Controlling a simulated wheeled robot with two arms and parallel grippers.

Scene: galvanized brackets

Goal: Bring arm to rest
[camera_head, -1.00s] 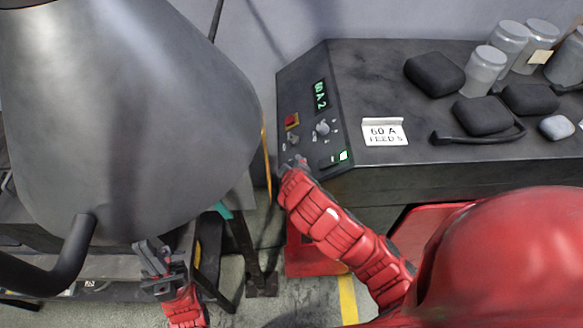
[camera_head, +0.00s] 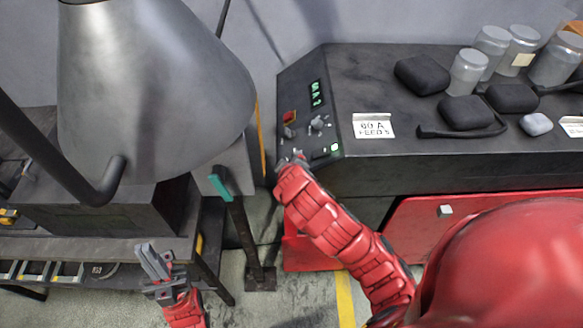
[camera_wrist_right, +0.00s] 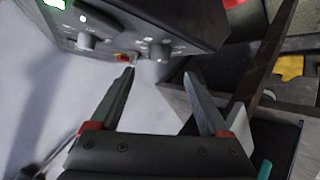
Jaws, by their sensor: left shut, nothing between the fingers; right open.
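My left gripper (camera_head: 155,264) is low at the left in the head view. Its fingers are together and empty, pointing up, beside the dark bench and clear of the machine. My right arm reaches up to the machine's control panel (camera_head: 306,128). The right gripper (camera_head: 292,162) is small and partly hidden at the panel's lower edge. In the right wrist view the right gripper (camera_wrist_right: 158,80) is open, with nothing between its fingers. The panel's knobs show just beyond the fingertips; I cannot tell whether they touch.
A large grey cone-shaped hood (camera_head: 155,80) with a black tube hangs above the left bench (camera_head: 95,245). A teal-handled post (camera_head: 221,184) stands between bench and machine. The machine top (camera_head: 400,75) holds a label card (camera_head: 373,126), black pouches and several jars. Floor shows below.

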